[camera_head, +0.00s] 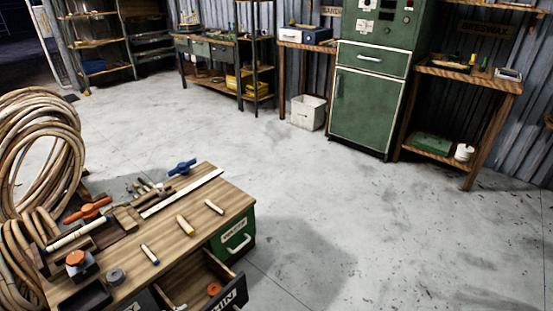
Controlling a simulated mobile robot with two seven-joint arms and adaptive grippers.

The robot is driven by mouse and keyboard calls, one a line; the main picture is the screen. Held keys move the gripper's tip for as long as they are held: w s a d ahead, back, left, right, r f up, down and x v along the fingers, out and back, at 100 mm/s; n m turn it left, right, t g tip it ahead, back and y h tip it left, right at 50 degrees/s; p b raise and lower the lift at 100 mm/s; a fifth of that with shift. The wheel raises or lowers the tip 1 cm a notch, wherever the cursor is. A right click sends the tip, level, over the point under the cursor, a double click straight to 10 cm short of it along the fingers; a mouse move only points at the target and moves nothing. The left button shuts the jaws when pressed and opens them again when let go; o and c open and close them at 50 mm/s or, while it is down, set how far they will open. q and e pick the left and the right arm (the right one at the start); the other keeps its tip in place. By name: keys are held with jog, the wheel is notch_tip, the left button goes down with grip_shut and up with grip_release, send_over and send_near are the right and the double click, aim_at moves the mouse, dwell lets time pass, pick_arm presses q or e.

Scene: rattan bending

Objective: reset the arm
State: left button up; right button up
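Neither of my arms nor grippers shows in the head view, so I cannot see their pose. A wooden workbench (178,231) stands at the lower left. On it lie several short light-coloured cylinders, a pale straight strip (183,193), a blue-handled tool (182,167) and an orange-handled tool (87,210). A drawer (203,283) at the bench's front is open, with a small orange item (214,289) inside. Large coils of rattan (40,140) stand at the left, beside the bench.
A green cabinet (362,110) stands at the back between wooden shelves. A white bin (308,112) sits on the floor beside it. A right-hand shelf (470,77) holds small items. The grey concrete floor (370,225) is clear in the middle and right.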

pick_arm(q)
jog(key=s+a+r+n+g+y, duration=0.1)
jog(key=s+a+r+y, duration=0.15)
jog(key=s+a, duration=0.45)
jog(key=s+a+r+g+y, duration=0.15)
jog(key=s+a+r, duration=0.3)
jog(key=s, duration=0.45)
jog(key=w+d+f+n+t+h+b, duration=0.2)
jog(key=w+d+f+t+h+b, duration=0.25)
jog(key=d, duration=0.45)
jog(key=w+d+f+n+t+h+b, duration=0.1)
jog(key=d+f+h+b, duration=0.2)
jog(key=d+f+b, duration=0.4)
pick_arm(e)
jog(key=a+f+y+p, duration=0.1)
jog(key=a+f, duration=0.1)
jog(key=a, duration=0.2)
pick_arm(q)
notch_tip(320, 180, up, 6)
jog(key=s+a+y+p, duration=0.1)
jog(key=p, duration=1.5)
jog(key=shift+s+g, duration=0.3)
jog(key=shift+s, duration=0.05)
pick_arm(e)
notch_tip(320, 180, up, 6)
jog(key=s+d, duration=0.1)
jog(key=d, duration=0.1)
jog(key=shift+d+h, duration=0.3)
jog(key=shift+d, duration=0.05)
